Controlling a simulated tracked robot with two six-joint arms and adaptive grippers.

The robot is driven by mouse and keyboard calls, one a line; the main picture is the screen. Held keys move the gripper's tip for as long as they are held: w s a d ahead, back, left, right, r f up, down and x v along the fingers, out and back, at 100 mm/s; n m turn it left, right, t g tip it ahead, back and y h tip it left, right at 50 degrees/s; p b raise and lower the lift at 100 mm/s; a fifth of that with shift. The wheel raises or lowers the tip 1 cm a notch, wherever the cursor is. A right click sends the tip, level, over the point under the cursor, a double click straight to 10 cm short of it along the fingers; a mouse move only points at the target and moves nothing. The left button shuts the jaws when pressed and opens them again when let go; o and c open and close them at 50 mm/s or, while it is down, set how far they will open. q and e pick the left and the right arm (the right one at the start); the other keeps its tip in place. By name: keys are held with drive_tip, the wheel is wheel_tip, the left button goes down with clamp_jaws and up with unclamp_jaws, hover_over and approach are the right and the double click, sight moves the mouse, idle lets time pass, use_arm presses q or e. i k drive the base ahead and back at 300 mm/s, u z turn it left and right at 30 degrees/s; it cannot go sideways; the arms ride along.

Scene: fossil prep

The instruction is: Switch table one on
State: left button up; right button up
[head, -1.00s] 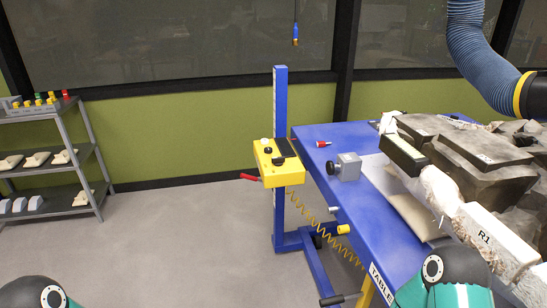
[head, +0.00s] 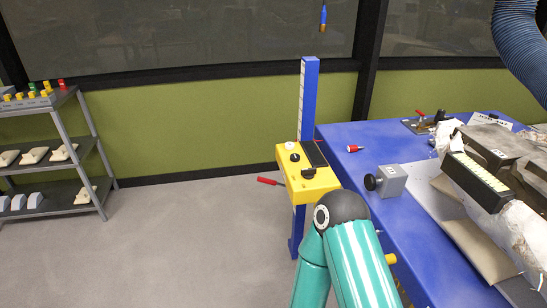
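The blue table (head: 385,141) stands at the right, its label hidden now. A yellow control box (head: 310,185) with knobs, a dark panel on top and a red-handled lever (head: 268,181) is mounted on a blue post (head: 308,100) at the table's left corner. A grey box with a black knob (head: 389,181) sits on the table top near the edge. A teal arm of mine with a dark joint rises in front of the control box and covers part of its lower right side. Neither gripper's fingers show in the head view.
Fossil blocks in white jackets (head: 510,225) lie on the table's right part. A small red-tipped tool (head: 355,148) lies near the post. A grey shelf rack (head: 75,165) stands at the far left. The floor (head: 190,230) between is clear.

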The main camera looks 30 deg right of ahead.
sight(307, 173)
drive_tip(key=z, duration=0.1)
drive_tip(key=i, duration=0.95)
drive_tip(key=z, duration=0.7)
